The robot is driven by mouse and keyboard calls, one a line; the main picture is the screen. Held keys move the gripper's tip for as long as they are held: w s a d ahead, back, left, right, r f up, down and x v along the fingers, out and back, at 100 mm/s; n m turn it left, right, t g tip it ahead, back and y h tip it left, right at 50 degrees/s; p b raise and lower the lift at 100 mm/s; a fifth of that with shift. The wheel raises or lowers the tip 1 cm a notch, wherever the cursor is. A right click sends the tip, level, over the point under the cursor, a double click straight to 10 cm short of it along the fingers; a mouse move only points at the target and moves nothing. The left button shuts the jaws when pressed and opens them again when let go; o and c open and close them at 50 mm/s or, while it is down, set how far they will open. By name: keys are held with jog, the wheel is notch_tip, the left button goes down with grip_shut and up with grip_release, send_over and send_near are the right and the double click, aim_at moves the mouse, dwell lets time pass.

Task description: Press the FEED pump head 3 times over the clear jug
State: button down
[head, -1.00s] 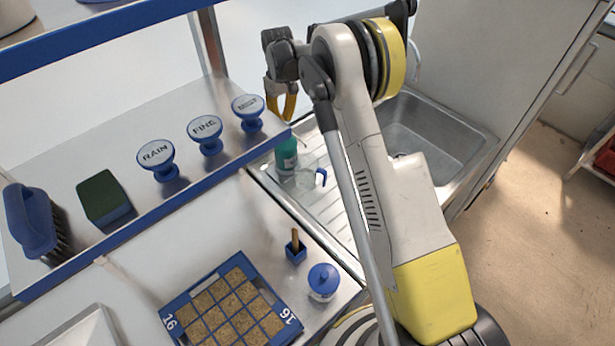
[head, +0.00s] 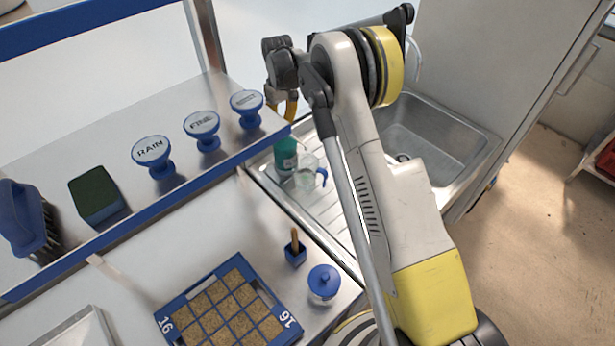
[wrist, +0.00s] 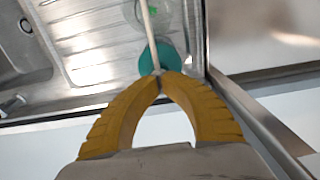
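The teal pump bottle (head: 286,155) stands on the sink's drainboard; its label is too small to read. The clear jug (head: 308,170) with a blue handle stands just right of it, with a faint green tint inside. In the wrist view the teal bottle (wrist: 172,58) lies beyond my fingertips, and a pale spout (wrist: 150,30) reaches from them over the jug (wrist: 165,12). My gripper (wrist: 160,73) has its yellow tips together, directly above the bottle. The tips hide the pump head, so contact is unclear. In the head view my gripper (head: 290,112) is partly hidden.
The shelf (head: 150,215) with blue RAIN (head: 153,150) and FINE (head: 201,128) heads and a third one is left of my gripper. The sink basin (head: 435,140) is at right. A seed tray (head: 175,335) and blue-lidded jar (head: 324,285) stand on the bench.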

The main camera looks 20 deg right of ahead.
jog(key=shift+r+p, duration=1.05)
jog(key=shift+r, duration=1.35)
jog(key=shift+f, duration=0.1)
jog(key=shift+f+b, duration=1.85)
jog(key=shift+f, duration=0.5)
jog(key=shift+r, duration=0.15)
jog(key=shift+r+p, duration=1.15)
jog(key=shift+r, duration=1.15)
